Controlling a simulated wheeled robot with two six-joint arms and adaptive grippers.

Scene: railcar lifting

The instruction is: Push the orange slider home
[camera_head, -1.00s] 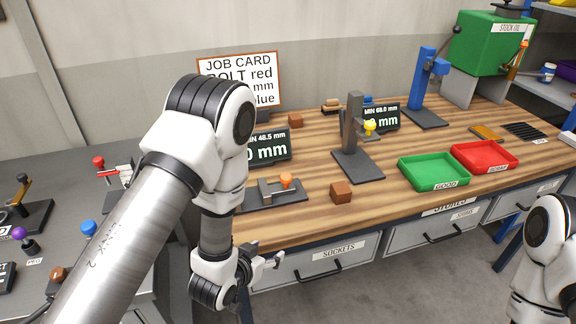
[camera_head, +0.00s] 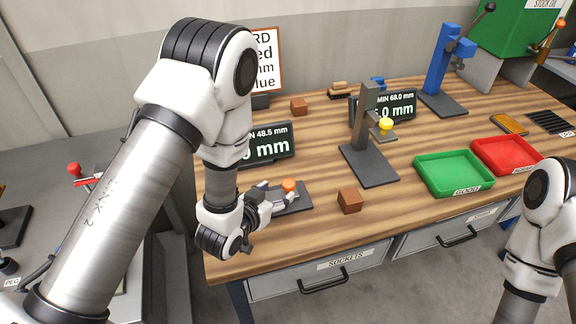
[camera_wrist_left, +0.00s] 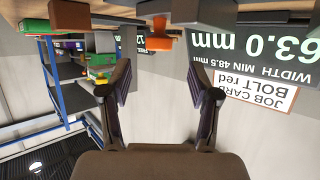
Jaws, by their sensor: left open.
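The orange slider (camera_head: 289,185) is a small orange knob on a dark, low sliding gauge (camera_head: 299,202) near the table's front left. In the left wrist view, which is upside down, the orange slider (camera_wrist_left: 159,42) shows near the top, roughly between and beyond the fingertips. My left gripper (camera_head: 266,196) is just left of the gauge, low over the table. Its jaws are open and empty in the wrist view (camera_wrist_left: 160,82). In the head view it hides the gauge's left part. Contact cannot be told. My right arm shows at the right; its gripper is out of frame.
A display (camera_head: 266,145) reading a width in mm stands behind the gauge. A brown block (camera_head: 349,200) sits to its right, near a grey stand (camera_head: 370,165). Green (camera_head: 453,190) and red (camera_head: 535,168) trays stand farther right.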

